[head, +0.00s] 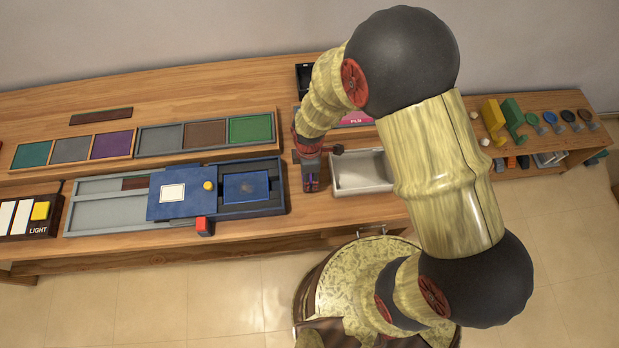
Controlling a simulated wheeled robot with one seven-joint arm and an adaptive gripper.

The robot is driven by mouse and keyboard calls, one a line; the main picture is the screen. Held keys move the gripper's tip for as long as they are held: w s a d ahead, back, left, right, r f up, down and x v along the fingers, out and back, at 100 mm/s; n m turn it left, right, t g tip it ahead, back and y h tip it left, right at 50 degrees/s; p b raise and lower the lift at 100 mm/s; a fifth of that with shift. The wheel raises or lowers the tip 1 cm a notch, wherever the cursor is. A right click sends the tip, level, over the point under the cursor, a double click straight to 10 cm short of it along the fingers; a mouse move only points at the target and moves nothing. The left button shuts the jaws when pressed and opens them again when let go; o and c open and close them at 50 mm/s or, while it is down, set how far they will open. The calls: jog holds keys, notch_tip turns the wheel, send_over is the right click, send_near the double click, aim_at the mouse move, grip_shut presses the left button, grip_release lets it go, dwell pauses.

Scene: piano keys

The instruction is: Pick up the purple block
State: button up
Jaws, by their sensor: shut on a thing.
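My gripper (311,184) points down over the bench, between the blue sliding box and the pale grey bin. Its jaws are shut on the purple block (312,182), of which only a small purple patch shows between the fingers. The fingers hide most of the block. I cannot tell whether the block touches the bench top or is held above it.
A pale grey bin (361,173) stands just right of my gripper. A blue sliding box (178,194) with a red block (204,226) at its front is to the left. Coloured trays (62,150) line the back. Yellow and green pieces (514,117) stand far right.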

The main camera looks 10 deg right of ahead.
jog(key=shift+r, duration=0.55)
notch_tip(320, 180, up, 2)
jog(key=shift+r+p, duration=0.25)
jog(key=shift+p, duration=0.3)
jog(key=s+d+r+p, duration=0.2)
jog(key=s+d+r, duration=0.5)
jog(key=s, duration=0.5)
notch_tip(320, 180, up, 2)
jog(key=shift+r+p, duration=0.2)
jog(key=shift+p, duration=0.2)
jog(key=shift+d, duration=0.1)
jog(key=o, duration=0.6)
jog(key=shift+c, duration=0.2)
jog(key=c, duration=0.4)
